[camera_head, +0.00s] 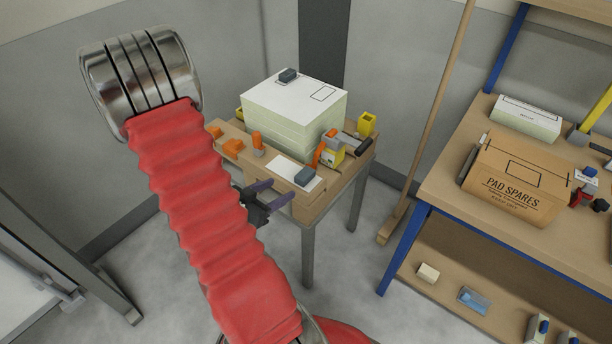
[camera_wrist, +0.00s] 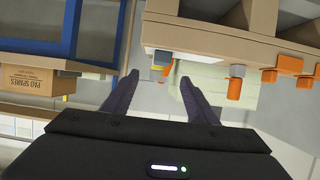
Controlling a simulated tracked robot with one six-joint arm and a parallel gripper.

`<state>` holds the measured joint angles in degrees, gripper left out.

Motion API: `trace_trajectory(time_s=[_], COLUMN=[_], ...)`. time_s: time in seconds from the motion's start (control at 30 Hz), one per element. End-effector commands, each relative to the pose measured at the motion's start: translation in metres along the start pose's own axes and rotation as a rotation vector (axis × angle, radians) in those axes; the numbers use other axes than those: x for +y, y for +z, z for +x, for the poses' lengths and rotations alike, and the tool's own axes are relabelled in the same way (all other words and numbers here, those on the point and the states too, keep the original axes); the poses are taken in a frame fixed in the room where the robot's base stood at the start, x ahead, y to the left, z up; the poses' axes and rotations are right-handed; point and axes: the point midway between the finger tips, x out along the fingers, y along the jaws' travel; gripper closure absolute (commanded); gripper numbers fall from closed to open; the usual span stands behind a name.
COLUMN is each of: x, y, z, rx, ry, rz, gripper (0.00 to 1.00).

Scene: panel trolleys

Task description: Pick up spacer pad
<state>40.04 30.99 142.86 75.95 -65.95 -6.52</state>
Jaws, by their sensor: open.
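Two small blue-grey blocks look like pads; I cannot tell which is the spacer pad. One block (camera_head: 305,175) lies on a white card (camera_head: 283,174) near the front edge of the wooden trolley (camera_head: 318,203). The other block (camera_head: 289,75) lies on top of the tall stack of pale sheets (camera_head: 300,105). My gripper (camera_head: 278,190) is open, its purple fingers spread, at the trolley's front edge and close to the nearer block. In the wrist view my gripper (camera_wrist: 158,78) shows nothing clearly held between the fingers.
Orange clamps (camera_head: 232,147) and a yellow block (camera_head: 366,124) surround the stack. At right, a blue-legged bench (camera_head: 450,190) carries a "PAD SPARES" box (camera_head: 513,190).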

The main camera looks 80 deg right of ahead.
Motion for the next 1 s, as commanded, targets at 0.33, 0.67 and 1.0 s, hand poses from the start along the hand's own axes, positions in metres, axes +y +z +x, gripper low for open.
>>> trace_trajectory(time_s=[0.33, 0.67, 1.0], x=[0.000, 0.000, -0.001], y=[0.000, 0.000, 0.000], z=[0.013, 0.053, 0.086], rx=[-0.001, -0.001, -0.001], ry=[0.001, 0.001, -0.001], rz=[0.000, 0.001, 0.000], gripper=[0.47, 0.47, 0.47])
